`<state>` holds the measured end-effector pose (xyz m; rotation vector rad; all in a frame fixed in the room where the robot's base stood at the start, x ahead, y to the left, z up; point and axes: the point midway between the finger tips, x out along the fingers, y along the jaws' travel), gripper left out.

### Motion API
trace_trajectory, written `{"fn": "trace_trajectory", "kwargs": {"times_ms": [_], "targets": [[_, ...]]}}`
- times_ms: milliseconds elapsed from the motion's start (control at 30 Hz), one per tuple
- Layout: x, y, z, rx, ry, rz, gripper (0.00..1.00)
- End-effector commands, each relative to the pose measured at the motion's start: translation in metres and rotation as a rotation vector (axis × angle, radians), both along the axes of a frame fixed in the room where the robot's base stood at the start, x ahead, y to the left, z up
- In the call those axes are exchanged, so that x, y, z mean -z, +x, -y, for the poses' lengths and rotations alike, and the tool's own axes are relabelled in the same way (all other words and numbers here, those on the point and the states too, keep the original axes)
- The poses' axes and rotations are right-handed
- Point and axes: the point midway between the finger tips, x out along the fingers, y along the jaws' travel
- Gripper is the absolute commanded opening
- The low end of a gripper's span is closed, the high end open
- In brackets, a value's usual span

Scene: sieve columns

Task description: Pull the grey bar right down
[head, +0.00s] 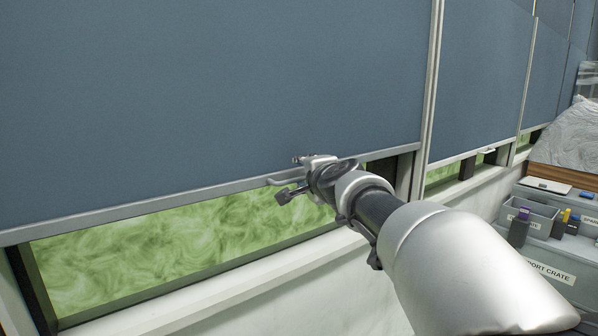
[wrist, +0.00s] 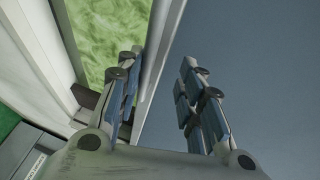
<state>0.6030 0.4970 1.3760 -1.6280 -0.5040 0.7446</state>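The grey bar (head: 130,211) runs along the bottom edge of a blue-grey blind (head: 220,90), with a strip of green window showing below it. In the wrist view the bar (wrist: 158,58) runs between the two fingers of my gripper (wrist: 161,65). The fingers are apart, one on the window side and one in front of the blind. In the head view my gripper (head: 289,178) is at the bar's right part. A small grey piece there may be a pull tab; my gripper partly hides it. I cannot tell whether a finger touches the bar.
A pale sill (head: 230,285) runs below the window. A second blind (head: 480,75) with a small tab hangs to the right, beyond an upright post (head: 430,100). Grey crates (head: 545,258) with bottles and a plastic-wrapped load (head: 570,140) stand at the right.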

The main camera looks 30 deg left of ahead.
Motion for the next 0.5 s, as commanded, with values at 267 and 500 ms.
{"fn": "trace_trajectory", "kwargs": {"times_ms": [267, 500], "targets": [[-0.005, -0.002, 0.0, -0.001, 0.004, 0.006, 0.3], [-0.007, -0.011, 0.01, -0.001, 0.004, 0.007, 0.3]]}}
